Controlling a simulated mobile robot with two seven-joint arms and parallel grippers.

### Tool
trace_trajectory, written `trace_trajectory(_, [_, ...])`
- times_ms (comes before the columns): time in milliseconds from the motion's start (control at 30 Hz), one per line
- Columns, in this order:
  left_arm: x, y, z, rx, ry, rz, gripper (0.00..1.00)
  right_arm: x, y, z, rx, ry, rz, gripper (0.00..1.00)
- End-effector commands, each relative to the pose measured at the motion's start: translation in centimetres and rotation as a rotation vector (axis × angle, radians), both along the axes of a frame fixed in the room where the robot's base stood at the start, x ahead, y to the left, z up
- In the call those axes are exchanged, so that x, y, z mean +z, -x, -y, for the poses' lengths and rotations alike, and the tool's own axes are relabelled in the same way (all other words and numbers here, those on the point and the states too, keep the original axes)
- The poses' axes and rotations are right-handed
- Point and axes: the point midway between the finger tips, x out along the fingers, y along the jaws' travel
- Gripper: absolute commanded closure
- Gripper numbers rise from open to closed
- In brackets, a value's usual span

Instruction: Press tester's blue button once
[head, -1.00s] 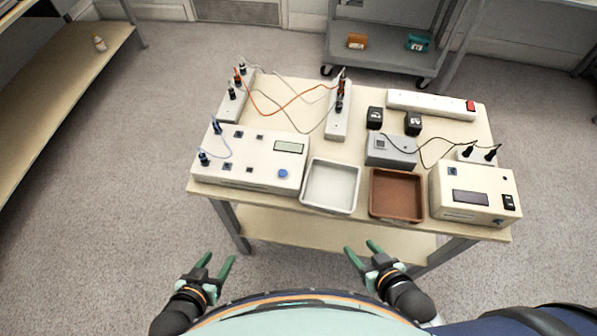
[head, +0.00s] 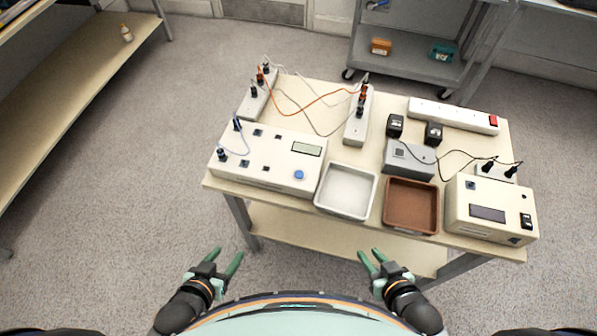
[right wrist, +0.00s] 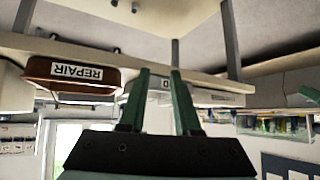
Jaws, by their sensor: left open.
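The tester, a cream box (head: 264,160) with a small display, sits at the left front of the table. Its round blue button (head: 299,174) is on the top face near the right front corner, and nothing touches it. My left gripper (head: 226,258) is open and empty, in front of the table and below the tester's front edge. My right gripper (head: 370,258) is open and empty in front of the table; its two green fingers also stand apart in the right wrist view (right wrist: 160,75).
A white tray (head: 319,205) and a brown tray (head: 387,222) line the table's front edge; the brown one reads REPAIR in the right wrist view (right wrist: 118,83). Another cream box (head: 453,224) stands at the right. Cables and power strips lie behind. Floor before the table is clear.

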Motion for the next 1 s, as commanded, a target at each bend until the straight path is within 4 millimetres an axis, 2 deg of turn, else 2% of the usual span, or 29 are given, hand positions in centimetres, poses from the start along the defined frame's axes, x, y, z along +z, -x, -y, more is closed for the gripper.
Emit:
trace_trajectory(33, [0.01, -0.01, -0.01, 0.000, 0.000, 0.000, 0.41, 0.02, -0.03, -0.01, 0.000, 0.000, 0.001, 0.75])
trace_trajectory(267, [0.00, -0.02, -0.01, -0.001, -0.001, 0.000, 0.41, 0.02, -0.03, -0.01, 0.000, 0.000, 0.001, 1.00])
trace_trajectory(1000, [0.01, -0.02, 0.01, -0.001, -0.001, 0.000, 0.41, 0.03, -0.06, 0.01, -0.001, 0.000, 0.001, 1.00])
